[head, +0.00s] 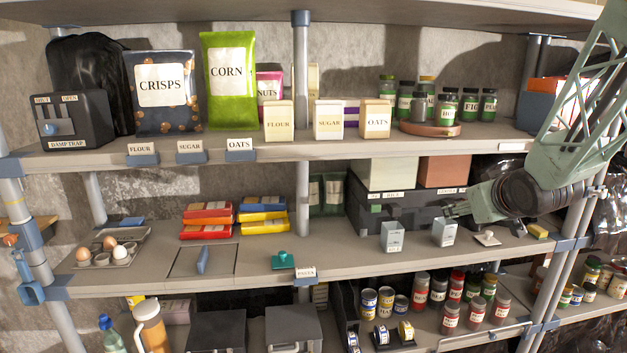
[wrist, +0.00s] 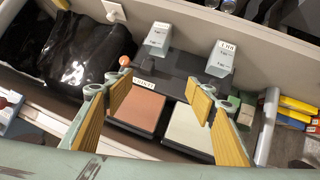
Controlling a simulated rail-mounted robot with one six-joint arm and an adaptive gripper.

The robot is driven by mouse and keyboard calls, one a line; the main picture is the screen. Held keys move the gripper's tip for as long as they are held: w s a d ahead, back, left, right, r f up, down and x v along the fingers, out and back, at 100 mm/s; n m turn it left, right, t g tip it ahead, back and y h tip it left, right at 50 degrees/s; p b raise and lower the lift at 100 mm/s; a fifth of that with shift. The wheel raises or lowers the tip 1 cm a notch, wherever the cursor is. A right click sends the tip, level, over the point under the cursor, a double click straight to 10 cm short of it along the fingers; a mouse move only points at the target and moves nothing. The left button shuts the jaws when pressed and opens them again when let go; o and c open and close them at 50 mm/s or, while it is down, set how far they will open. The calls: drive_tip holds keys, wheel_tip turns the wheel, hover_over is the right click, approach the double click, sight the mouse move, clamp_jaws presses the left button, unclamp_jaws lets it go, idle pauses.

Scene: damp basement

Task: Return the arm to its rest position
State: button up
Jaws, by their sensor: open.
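My green arm reaches in from the right in the head view. My gripper (head: 452,211) is in front of the middle shelf (head: 375,262), close to two pale cups: the left cup (head: 393,237) and the right cup (head: 444,231). In the wrist view my gripper (wrist: 161,90) has its two wood-padded fingers spread apart with nothing between them. Beyond the fingers lie a reddish-brown box (wrist: 137,112) and a pale box (wrist: 188,132). The two cups stand upright further off in that view. Whether the fingers touch anything cannot be told.
A dark case (head: 372,212) stands behind the cups. The top shelf holds a crisps bag (head: 161,92), a corn bag (head: 229,80) and jars near my arm. A shelf post (head: 577,240) stands at the right. The lower shelf holds several cans and jars.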

drive_tip(key=s+a+r+m+g, duration=0.1)
drive_tip(key=s+a+r, duration=0.15)
drive_tip(key=s, duration=0.55)
drive_tip(key=s+a+r+g, duration=0.2)
drive_tip(key=s+a, duration=0.2)
drive_tip(key=s, duration=0.3)
drive_tip(key=s+a+r+m+g, duration=0.1)
drive_tip(key=s+a+r, duration=0.15)
drive_tip(key=s, duration=0.55)
drive_tip(key=s+a+g, duration=0.1)
drive_tip(key=s+a, duration=0.3)
drive_tip(key=s, duration=0.5)
drive_tip(key=s+a+f+g, duration=0.1)
drive_tip(key=s+a, duration=0.2)
drive_tip(key=s, duration=0.7)
drive_tip(key=s+a+f+g+y, duration=0.1)
drive_tip(key=s+a, duration=0.3)
drive_tip(key=s, duration=0.5)
drive_tip(key=shift+s+a+f+g, duration=0.2)
drive_tip(key=shift+s+a+g, duration=0.05)
drive_tip(key=shift+a+g, duration=0.1)
